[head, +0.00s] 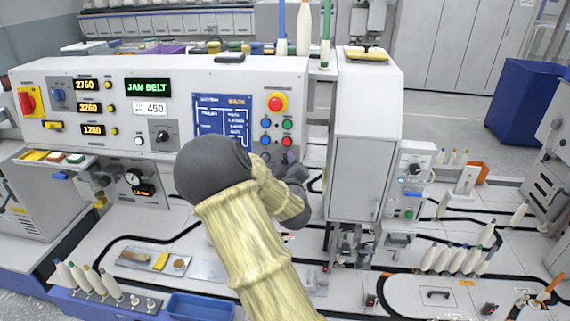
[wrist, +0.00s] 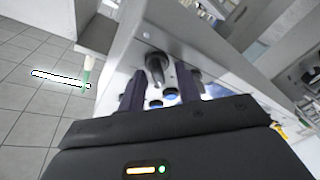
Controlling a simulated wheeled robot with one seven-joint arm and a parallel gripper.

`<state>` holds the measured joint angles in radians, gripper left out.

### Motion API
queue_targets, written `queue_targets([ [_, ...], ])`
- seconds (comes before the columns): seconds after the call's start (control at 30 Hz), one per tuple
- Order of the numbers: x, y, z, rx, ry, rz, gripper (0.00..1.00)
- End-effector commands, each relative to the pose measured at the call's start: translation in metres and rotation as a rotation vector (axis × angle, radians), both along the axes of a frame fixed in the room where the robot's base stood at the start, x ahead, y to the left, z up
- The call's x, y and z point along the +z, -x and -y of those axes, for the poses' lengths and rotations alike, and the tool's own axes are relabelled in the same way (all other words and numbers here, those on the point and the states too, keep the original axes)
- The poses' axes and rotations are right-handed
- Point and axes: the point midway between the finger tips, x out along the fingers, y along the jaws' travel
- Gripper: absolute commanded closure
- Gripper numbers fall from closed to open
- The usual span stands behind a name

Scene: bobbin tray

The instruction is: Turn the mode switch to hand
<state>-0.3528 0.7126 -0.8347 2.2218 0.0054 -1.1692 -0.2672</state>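My gripper (head: 292,165) is at the lower right of the control panel (head: 180,78), just below its coloured buttons. In the wrist view, its two dark fingers (wrist: 160,74) stand apart with a dark rotary knob (wrist: 156,68) in the gap between their tips. I cannot tell whether the fingers touch the knob. This knob is likely the mode switch; its labels cannot be read, and my gripper and forearm hide that spot in the head view.
A red emergency button (head: 277,102) and small round buttons (head: 287,125) sit just above my gripper. A blue screen (head: 221,118) is to the left. A tall white cabinet (head: 365,150) stands close on the right. White bobbins (head: 455,262) stand on the worktop.

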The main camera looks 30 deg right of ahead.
Motion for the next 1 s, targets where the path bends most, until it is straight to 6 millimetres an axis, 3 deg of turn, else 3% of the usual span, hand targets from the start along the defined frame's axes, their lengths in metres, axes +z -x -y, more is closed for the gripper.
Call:
queue_targets([
  [0.37,-0.001,0.01,-0.003,-0.002,-0.002,0.0,0.66],
  [0.8,-0.001,0.082,-0.03,-0.001,-0.005,0.001,0.66],
  [1.0,-0.001,0.091,-0.035,-0.001,0.002,0.008,0.66],
])
